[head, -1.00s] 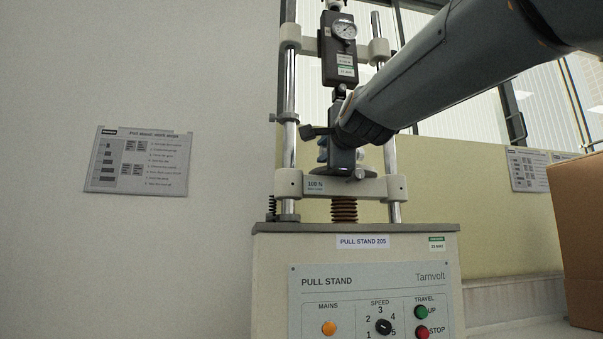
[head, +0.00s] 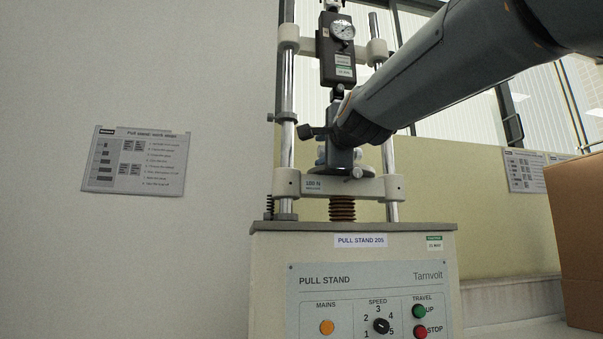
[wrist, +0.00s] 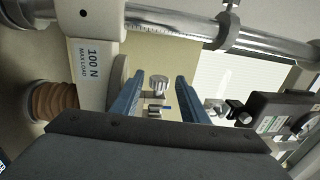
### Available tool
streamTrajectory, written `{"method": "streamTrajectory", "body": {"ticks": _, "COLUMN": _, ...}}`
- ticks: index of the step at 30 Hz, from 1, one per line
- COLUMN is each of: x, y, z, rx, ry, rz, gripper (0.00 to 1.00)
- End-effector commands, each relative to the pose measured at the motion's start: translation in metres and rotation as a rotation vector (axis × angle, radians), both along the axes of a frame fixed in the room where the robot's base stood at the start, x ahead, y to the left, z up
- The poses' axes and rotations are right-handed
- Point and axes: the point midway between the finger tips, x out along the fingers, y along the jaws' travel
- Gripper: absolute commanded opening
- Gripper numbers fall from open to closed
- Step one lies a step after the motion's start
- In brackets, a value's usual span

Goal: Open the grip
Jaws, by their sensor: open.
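The pull stand (head: 352,228) stands in the middle of the head view, with a force gauge (head: 342,48) above and a white crosshead marked 100 N (head: 375,187) below. The grip area between them is largely hidden behind my arm in the head view. In the wrist view, my gripper (wrist: 158,92) is open, its two blue fingers apart. A small silver knurled knob (wrist: 158,83) shows between the fingers, with a gap visible on each side. I cannot tell its depth relative to the fingertips. The crosshead (wrist: 98,60) is left and the gauge (wrist: 272,113) right.
Bright vertical columns (head: 288,140) flank the grip area, and a black clamp knob (head: 305,132) sticks out on the left. The front panel has an orange mains lamp (head: 327,327) and a red stop button (head: 420,332). A cardboard box (head: 580,240) stands at right.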

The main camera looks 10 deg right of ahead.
Motion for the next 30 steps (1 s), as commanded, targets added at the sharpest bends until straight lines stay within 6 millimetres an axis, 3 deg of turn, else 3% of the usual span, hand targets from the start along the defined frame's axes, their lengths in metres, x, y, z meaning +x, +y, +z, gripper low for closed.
{"method": "streamTrajectory", "body": {"ticks": 30, "x": -0.0009, "y": 0.0001, "z": 0.0065, "rx": -0.001, "ry": 0.149, "rz": 0.0, "gripper": 0.43}}
